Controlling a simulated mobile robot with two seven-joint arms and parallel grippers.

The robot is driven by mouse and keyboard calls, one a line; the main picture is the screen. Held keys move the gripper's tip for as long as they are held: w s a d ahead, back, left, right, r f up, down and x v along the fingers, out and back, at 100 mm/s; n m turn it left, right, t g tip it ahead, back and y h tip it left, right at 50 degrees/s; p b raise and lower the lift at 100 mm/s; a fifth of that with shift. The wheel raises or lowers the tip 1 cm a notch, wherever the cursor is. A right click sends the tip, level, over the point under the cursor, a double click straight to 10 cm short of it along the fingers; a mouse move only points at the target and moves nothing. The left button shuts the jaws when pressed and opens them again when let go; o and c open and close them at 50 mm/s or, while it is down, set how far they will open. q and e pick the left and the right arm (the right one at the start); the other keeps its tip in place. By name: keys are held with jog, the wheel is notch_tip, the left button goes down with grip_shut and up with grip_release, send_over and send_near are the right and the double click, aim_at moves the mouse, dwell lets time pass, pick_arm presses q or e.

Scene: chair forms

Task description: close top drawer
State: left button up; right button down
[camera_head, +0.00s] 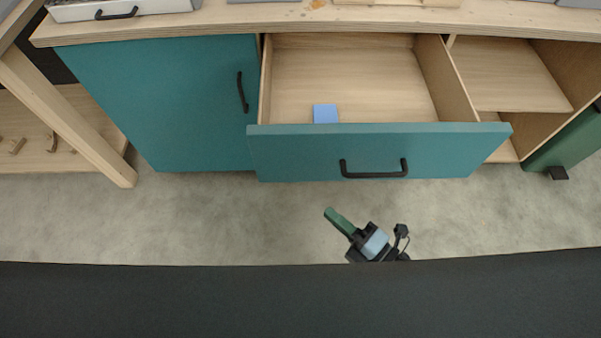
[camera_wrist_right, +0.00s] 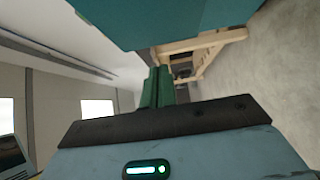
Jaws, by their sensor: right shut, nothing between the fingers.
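The top drawer (camera_head: 300,158) has a teal front with a black bar handle (camera_head: 374,168) and stands pulled out from the workbench. Its open wooden inside shows, with a small blue block (camera_head: 325,113) lying just behind the front. My right gripper (camera_head: 332,214) is below the drawer front in the head view, apart from it, with its green fingers pointing up and left. The fingers are together and empty; they also show side by side in the right wrist view (camera_wrist_right: 158,88). A teal panel (camera_wrist_right: 170,15) fills the top of that view. My left gripper is not in view.
A teal cabinet door (camera_head: 160,105) with a black handle is shut left of the drawer. Open wooden shelves (camera_head: 510,75) are at the right, beside a dark green object (camera_head: 570,145). A wooden leg (camera_head: 75,125) stands at the left. Bare grey floor (camera_head: 210,220) lies before the bench.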

send_near(289, 163)
jog(key=a, duration=0.4)
jog(key=w+p, duration=0.1)
jog(key=w, duration=0.2)
jog(key=shift+a, duration=0.15)
jog(key=shift+w, duration=0.55)
jog(key=shift+w, duration=0.1)
